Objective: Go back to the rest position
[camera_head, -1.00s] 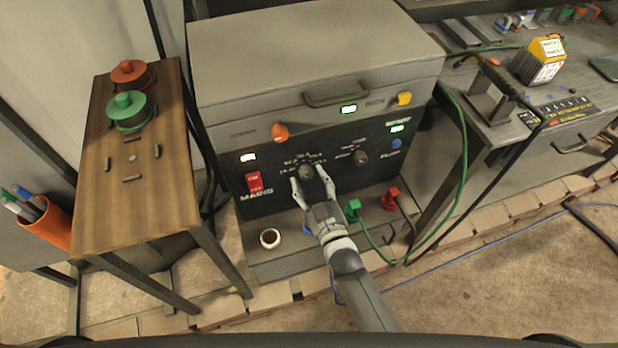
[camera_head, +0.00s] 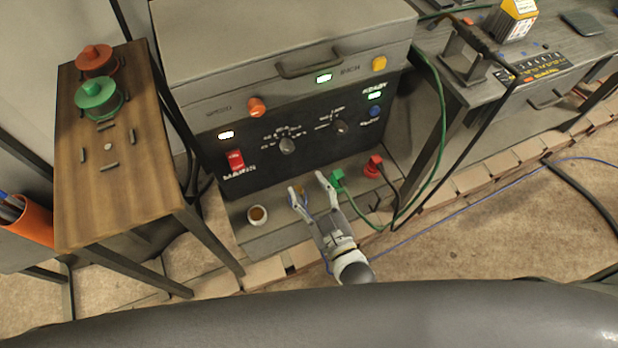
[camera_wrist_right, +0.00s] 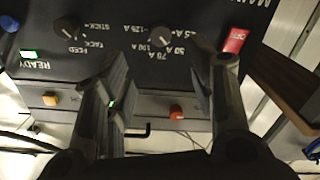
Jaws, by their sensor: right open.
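My right gripper (camera_head: 306,188) is open and empty in front of the grey machine's lower ledge. Its two fingers also show spread apart in the right wrist view (camera_wrist_right: 160,95). The black control panel (camera_head: 255,150) is behind it, with a left knob (camera_head: 287,145), a right knob (camera_head: 341,127) and a red MAINS switch (camera_head: 235,160). The gripper is apart from the left knob, which also shows between the fingers in the right wrist view (camera_wrist_right: 160,37). My left gripper is not in view.
A wooden stand (camera_head: 110,190) with red and green knobbed pieces is at left. A grey bench (camera_head: 480,100) is at right. A green cable hangs between.

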